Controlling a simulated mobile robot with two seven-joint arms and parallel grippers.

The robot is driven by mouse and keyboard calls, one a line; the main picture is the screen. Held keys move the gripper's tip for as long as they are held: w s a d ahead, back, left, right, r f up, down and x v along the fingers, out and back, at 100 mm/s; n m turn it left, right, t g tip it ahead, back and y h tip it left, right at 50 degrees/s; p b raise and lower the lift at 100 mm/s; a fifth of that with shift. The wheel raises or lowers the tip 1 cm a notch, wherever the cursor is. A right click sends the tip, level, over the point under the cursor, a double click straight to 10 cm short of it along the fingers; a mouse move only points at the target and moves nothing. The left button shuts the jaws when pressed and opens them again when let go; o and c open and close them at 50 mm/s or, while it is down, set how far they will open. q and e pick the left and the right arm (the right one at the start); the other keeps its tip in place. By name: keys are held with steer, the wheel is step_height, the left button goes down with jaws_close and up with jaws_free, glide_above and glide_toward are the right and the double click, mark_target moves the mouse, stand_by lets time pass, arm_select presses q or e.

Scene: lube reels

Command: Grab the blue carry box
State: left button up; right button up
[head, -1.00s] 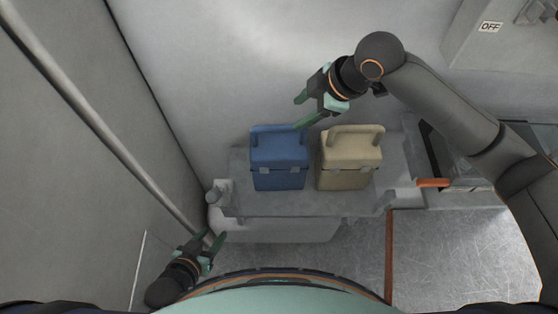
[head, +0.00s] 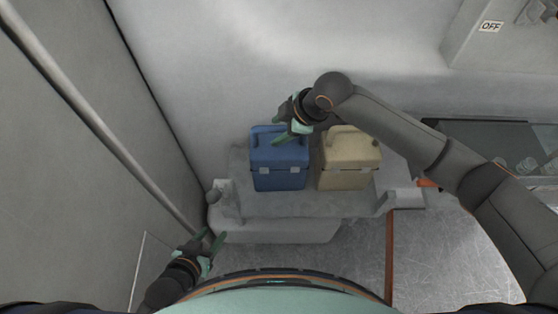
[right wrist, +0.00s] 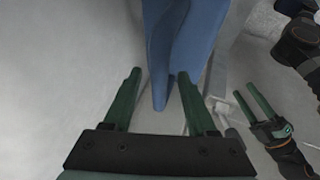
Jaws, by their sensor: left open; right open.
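The blue carry box (head: 278,158) stands upright on a grey ledge, with its handle at the top partly hidden by my right gripper (head: 279,127). That gripper is open at the handle's height, its fingers over the top of the box. In the right wrist view, blue carry box surfaces (right wrist: 190,35) show ahead of and partly between the two green fingers (right wrist: 159,75). I cannot tell whether they touch. My left gripper (head: 213,237) is open and empty low at the left, near the ledge's front corner. It also shows in the right wrist view (right wrist: 252,100).
A beige carry box (head: 347,168) stands close to the right of the blue one, under my right arm. The grey ledge (head: 300,205) is bare in front. A grey wall (head: 200,60) rises behind, and a pipe (head: 90,110) runs along the left.

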steer(key=shift+f, duration=0.25)
stand_by(0.5)
jaws_close()
stand_by(0.4)
steer(key=shift+s, duration=0.1)
stand_by(0.8)
